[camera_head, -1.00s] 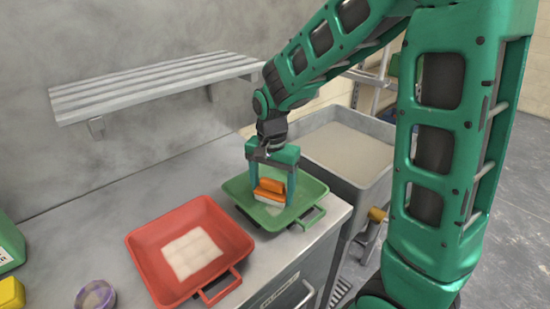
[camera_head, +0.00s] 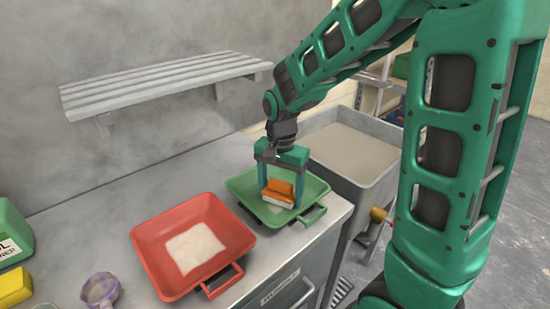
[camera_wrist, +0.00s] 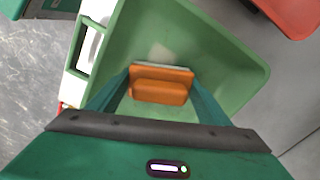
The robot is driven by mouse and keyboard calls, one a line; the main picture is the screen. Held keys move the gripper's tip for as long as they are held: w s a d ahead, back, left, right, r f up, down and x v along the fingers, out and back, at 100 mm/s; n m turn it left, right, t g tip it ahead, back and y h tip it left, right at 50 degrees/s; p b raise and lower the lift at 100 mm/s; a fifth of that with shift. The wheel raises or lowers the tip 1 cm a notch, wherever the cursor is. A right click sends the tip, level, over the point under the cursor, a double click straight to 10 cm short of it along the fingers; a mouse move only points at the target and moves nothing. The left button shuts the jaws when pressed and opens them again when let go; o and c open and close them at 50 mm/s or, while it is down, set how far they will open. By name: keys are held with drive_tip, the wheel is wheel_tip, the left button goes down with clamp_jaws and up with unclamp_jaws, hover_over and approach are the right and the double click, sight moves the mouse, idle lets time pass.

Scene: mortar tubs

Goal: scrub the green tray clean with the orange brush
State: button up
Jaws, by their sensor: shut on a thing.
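The green tray (camera_head: 243,189) stands on the metal counter at its right end, by the grey tub. My gripper (camera_head: 282,190) is over the tray, shut on the orange brush (camera_head: 278,189). The brush has an orange top and a pale underside, and it is down inside the tray. In the wrist view the brush (camera_wrist: 160,88) sits between my two fingers, and the tray (camera_wrist: 215,60) spreads around it. A faint pale smear (camera_wrist: 160,52) shows on the tray floor beyond the brush. I cannot tell whether the brush touches the floor.
A red tray (camera_head: 150,240) with a pale square patch (camera_head: 194,247) stands left of the green one. A purple cup (camera_head: 100,290), a yellow sponge-like block (camera_head: 14,287) and a green container (camera_head: 12,235) are at the left. A grey tub (camera_head: 385,150) stands behind right. A slatted shelf (camera_head: 165,85) hangs above.

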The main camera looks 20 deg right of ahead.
drive_tip(key=shift+s+a, duration=0.15)
drive_tip(key=shift+a, duration=0.35)
drive_tip(key=shift+d, duration=0.3)
drive_tip(key=shift+w+d, duration=0.25)
drive_tip(key=shift+d, duration=0.45)
drive_tip(key=shift+w+d, duration=0.25)
drive_tip(key=shift+d, duration=0.4)
drive_tip(key=shift+w+d+r, duration=0.1)
drive_tip(key=shift+w+d, duration=0.05)
drive_tip(key=shift+d, duration=0.05)
wheel_tip(320, 180, up, 3)
drive_tip(key=shift+f, duration=0.1)
drive_tip(key=shift+r, duration=2.45)
drive_tip(key=shift+a+r, duration=0.1)
drive_tip(key=shift+r, duration=0.1)
